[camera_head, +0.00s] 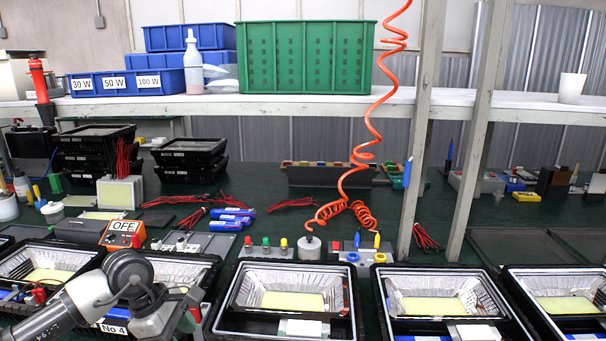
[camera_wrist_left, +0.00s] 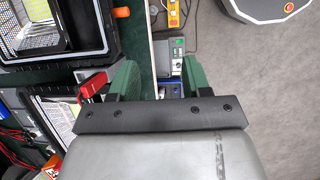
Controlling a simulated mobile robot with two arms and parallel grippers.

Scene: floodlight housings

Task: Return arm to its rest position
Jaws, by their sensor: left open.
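My left arm comes in from the lower left in the head view. Its gripper (camera_head: 188,318) is low at the front edge of the bench, over the housing marked No 4 (camera_head: 114,328), and partly cut off by the picture's bottom. In the left wrist view the two green fingers of my left gripper (camera_wrist_left: 158,80) stand apart with nothing between them. Below them are the bench edge and the grey floor (camera_wrist_left: 245,85). A red item (camera_wrist_left: 93,85) shows just left of the left finger; I cannot tell whether they touch. My right gripper is in neither view.
A row of black floodlight housings (camera_head: 225,322) with shiny reflectors lines the bench front. An orange OFF box (camera_head: 123,234), blue cylinders (camera_head: 232,215) and red wires stand behind. A coiled orange hose (camera_head: 364,150) hangs mid-bench. A grey post (camera_head: 425,130) rises right of it.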

